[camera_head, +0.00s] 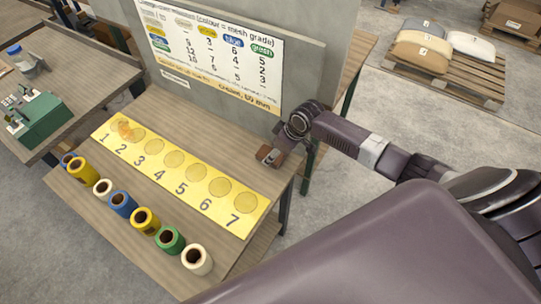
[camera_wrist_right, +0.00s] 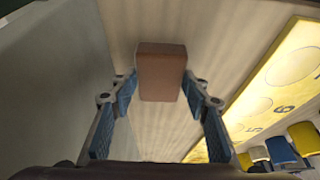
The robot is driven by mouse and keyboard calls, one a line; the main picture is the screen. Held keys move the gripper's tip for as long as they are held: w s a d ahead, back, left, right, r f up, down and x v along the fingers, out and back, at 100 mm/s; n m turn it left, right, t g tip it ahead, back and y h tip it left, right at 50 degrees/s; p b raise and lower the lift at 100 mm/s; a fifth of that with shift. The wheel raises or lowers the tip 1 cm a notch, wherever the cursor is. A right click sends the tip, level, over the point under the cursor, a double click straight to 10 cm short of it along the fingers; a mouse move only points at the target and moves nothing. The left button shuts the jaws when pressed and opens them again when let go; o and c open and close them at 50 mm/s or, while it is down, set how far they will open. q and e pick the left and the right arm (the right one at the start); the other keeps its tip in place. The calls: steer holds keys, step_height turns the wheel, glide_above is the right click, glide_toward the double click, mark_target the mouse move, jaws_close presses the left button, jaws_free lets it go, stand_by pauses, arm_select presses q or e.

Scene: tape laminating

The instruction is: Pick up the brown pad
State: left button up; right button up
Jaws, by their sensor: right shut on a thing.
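The brown pad (camera_wrist_right: 162,72) is a small brown block between the blue-lined fingers of my right gripper (camera_wrist_right: 160,88) in the right wrist view. The fingers press on its two sides. In the head view the right gripper (camera_head: 272,155) is at the table's right back part, beside the grey panel, and a bit of the brown pad (camera_head: 264,153) shows at its tip. I cannot tell whether the pad touches the table or is just above it. My left gripper is not in view.
A yellow strip (camera_head: 215,207) with numbered circles lies on the wooden table (camera_head: 110,222). Several coloured tape rolls, such as a green one (camera_head: 170,240), stand along the front. A grey panel (camera_head: 150,78) with a chart (camera_head: 215,55) rises behind.

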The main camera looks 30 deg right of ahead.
steer(key=shift+a+r+b, duration=0.1)
steer(key=shift+r+b, duration=0.1)
steer(key=shift+b, duration=0.2)
steer(key=r, duration=0.2)
steer(key=r+b, duration=0.1)
steer(key=r, duration=0.1)
steer(key=a+r+b, duration=0.1)
steer(key=r, duration=0.1)
steer(key=shift+s+r, duration=0.2)
steer(key=shift+s, duration=0.15)
steer(key=s+a+b, duration=0.2)
steer(key=s+a, duration=0.2)
steer(key=a, duration=0.4)
steer(key=s+a+b, duration=0.2)
steer(key=s+a, duration=0.3)
steer(key=a, duration=0.3)
steer(key=shift+s, duration=0.2)
steer(key=shift+r, duration=0.1)
